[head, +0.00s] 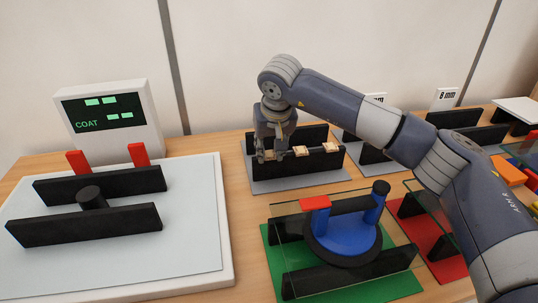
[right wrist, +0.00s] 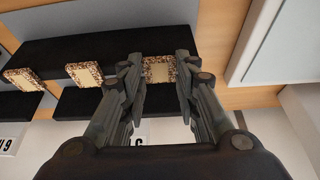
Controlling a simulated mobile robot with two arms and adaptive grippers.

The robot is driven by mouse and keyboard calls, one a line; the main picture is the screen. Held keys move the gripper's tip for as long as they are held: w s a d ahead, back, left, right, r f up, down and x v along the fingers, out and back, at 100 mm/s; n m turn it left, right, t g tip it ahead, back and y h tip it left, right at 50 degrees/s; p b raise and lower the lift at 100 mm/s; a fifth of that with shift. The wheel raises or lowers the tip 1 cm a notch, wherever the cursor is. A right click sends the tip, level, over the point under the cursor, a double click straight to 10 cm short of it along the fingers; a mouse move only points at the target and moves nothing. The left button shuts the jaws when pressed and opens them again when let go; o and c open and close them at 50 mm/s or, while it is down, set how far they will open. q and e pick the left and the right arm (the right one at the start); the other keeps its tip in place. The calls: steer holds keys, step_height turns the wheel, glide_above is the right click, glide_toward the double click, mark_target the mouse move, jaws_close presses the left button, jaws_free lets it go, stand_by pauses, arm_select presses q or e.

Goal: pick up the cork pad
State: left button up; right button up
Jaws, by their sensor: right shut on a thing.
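My right gripper (head: 271,157) is down at the left end of a black rack (head: 318,165) on a grey base. In the right wrist view the gripper (right wrist: 160,72) has its fingers on both sides of a small cork pad (right wrist: 159,69) with a pale face and speckled edges, and is shut on it. The pad is level with the rack; whether it is clear of it I cannot tell. Two more cork pads, a middle one (right wrist: 84,74) and an end one (right wrist: 23,79), sit along the rack. My left gripper is not in view.
A blue round fixture (head: 342,235) with a glass plate stands on a green mat (head: 272,262) in front of the rack. A white board (head: 190,245) with black bars and a COAT display (head: 105,115) lie to the left. More racks stand at right.

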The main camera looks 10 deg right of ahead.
mark_target(269, 157)
steer(key=shift+r, duration=0.1)
step_height(269, 157, up, 3)
steer(key=shift+r+p, duration=0.15)
steer(key=shift+p, duration=1.05)
steer(key=shift+s+a+r, duration=0.15)
steer(key=shift+s+a, duration=0.05)
steer(key=shift+s, duration=0.05)
steer(key=s+a+r, duration=0.2)
steer(key=s+a, duration=0.2)
steer(key=s, duration=0.2)
steer(key=s+a+r+b, duration=0.1)
steer(key=s+a+r, duration=0.2)
steer(key=s, duration=0.4)
steer(key=shift+s+a+r, duration=0.15)
steer(key=shift+s+a, duration=0.05)
steer(key=shift+a, duration=0.15)
